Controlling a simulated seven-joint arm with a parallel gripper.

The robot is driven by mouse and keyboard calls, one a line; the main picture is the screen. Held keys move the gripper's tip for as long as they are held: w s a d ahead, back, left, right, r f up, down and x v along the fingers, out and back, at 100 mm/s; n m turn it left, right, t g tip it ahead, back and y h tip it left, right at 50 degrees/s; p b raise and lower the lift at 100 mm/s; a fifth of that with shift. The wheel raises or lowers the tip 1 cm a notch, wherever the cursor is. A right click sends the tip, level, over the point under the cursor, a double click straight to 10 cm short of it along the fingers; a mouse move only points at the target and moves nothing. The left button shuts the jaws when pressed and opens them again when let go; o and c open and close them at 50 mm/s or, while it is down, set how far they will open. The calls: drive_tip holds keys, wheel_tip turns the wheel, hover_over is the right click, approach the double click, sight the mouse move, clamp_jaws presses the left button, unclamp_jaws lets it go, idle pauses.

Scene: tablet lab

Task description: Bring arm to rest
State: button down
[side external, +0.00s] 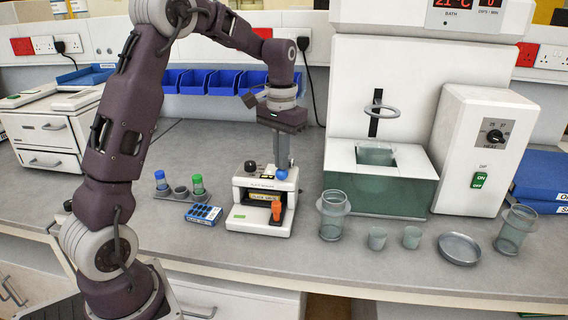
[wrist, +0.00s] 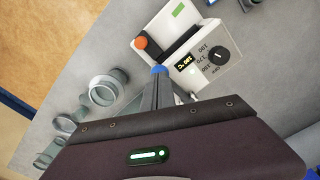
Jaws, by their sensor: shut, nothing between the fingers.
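My gripper (side external: 282,166) points down over the back right of a small white bench device (side external: 262,198) in the side view. Its fingers are shut with nothing between them. A blue ball-shaped knob (side external: 281,173) sits right at the fingertips; I cannot tell whether they touch it. In the wrist view my fingertips (wrist: 159,76) meet the outline of the blue knob (wrist: 159,69). The device (wrist: 200,50) lies beyond, with an orange knob, a lit display and a black dial. My arm is bent, reaching in from the left.
A rack with blue- and green-capped vials (side external: 197,184) and a blue block (side external: 203,213) stand left of the device. A glass jar (side external: 332,216), small cups (side external: 377,238), a dish (side external: 459,249) and a beaker (side external: 515,230) stand right. The bath unit (side external: 376,190) is behind.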

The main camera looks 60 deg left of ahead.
drive_tip(key=shift+r, duration=0.1)
drive_tip(key=shift+w+r, duration=0.1)
drive_tip(key=shift+r, duration=0.6)
drive_tip(key=shift+a+r, duration=0.1)
drive_tip(key=shift+r, duration=0.2)
drive_tip(key=shift+r, duration=2.5)
